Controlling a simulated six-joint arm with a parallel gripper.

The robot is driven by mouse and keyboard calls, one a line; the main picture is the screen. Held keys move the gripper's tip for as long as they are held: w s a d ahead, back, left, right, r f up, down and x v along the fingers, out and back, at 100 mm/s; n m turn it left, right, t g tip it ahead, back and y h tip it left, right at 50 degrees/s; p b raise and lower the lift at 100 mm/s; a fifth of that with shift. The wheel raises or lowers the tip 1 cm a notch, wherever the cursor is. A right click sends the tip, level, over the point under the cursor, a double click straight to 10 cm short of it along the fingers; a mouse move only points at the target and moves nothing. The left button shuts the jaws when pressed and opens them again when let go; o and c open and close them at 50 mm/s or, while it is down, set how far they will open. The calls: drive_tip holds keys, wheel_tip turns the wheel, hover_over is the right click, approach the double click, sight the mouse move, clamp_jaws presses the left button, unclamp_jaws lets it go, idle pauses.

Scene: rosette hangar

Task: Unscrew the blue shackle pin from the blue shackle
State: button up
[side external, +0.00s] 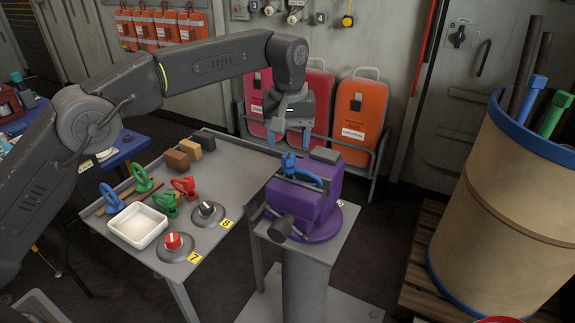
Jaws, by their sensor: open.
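The blue shackle (308,179) sits at the top of a purple vise (301,205) on a grey stand. An upright blue part at its left end looks like the blue shackle pin (287,163); how far it is threaded in is too small to tell. My gripper (290,147) points down just above the shackle, its fingers spread apart and empty. It looks close to the pin, but I cannot tell from this angle whether it touches.
Left of the vise, a grey table (225,160) holds a white tray (138,225), green shackles (142,179), a red shackle (184,187), blocks (190,150) and two round knobs (173,241). Orange and red cases (359,115) stand behind. A large barrel (510,210) stands at right.

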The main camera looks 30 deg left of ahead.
sight(289, 156)
drive_tip(key=m, duration=0.6)
drive_tip(key=shift+m, duration=0.4)
drive_tip(key=m, duration=0.6)
drive_tip(key=shift+m, duration=0.3)
drive_tip(key=m, duration=0.6)
drive_tip(key=shift+m, duration=0.3)
drive_tip(key=m, duration=0.7)
drive_tip(key=shift+f, duration=0.15)
drive_tip(key=shift+f, duration=0.9)
drive_tip(key=shift+f, duration=0.15)
drive_tip(key=shift+f, duration=0.8)
